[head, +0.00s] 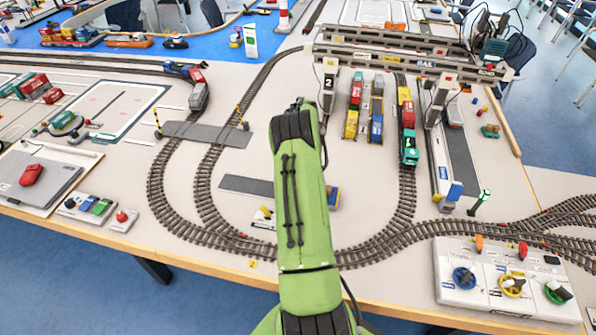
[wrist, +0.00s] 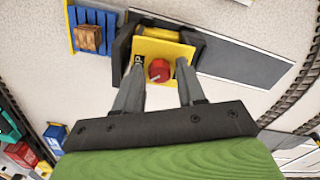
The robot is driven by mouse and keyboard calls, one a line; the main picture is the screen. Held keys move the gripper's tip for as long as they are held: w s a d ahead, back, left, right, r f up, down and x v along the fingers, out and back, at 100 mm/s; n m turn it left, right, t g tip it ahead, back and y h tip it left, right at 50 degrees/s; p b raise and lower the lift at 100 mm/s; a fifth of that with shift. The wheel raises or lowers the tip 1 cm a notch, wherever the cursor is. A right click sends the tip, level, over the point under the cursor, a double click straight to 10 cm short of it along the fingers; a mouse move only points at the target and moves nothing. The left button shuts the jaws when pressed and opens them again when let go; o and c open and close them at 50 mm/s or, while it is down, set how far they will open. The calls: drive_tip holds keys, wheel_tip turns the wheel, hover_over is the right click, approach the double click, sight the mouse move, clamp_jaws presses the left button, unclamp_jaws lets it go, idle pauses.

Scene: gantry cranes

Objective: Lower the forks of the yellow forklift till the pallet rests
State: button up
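The yellow forklift (wrist: 186,50) shows in the wrist view, with a red knob (wrist: 159,70) on its near part. A blue pallet (wrist: 88,18) with a brown box (wrist: 88,38) is at its left; whether the pallet touches the ground cannot be told. My gripper (wrist: 160,66) is open over the forklift, with one finger on each side of the red knob and apparent gaps to it. In the head view my green arm hides the gripper and most of the forklift; a piece of the blue pallet (head: 336,201) shows right of the arm.
A dark grey strip (wrist: 245,58) lies beside the forklift. Curved rail track (head: 210,205) runs around this spot. Gantry crane legs (head: 329,92), coloured wagons and a green-fronted train (head: 410,150) stand behind to the right. A white control box (head: 490,295) is at the front right.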

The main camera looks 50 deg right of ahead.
clamp_jaws()
drive_tip(key=shift+n+b, duration=0.3)
drive_tip(key=shift+n, duration=0.4)
drive_tip(key=shift+o, duration=1.4)
unclamp_jaws()
wheel_tip(320, 180, up, 16)
drive_tip(key=p, duration=0.2)
drive_tip(key=shift+f, duration=0.1)
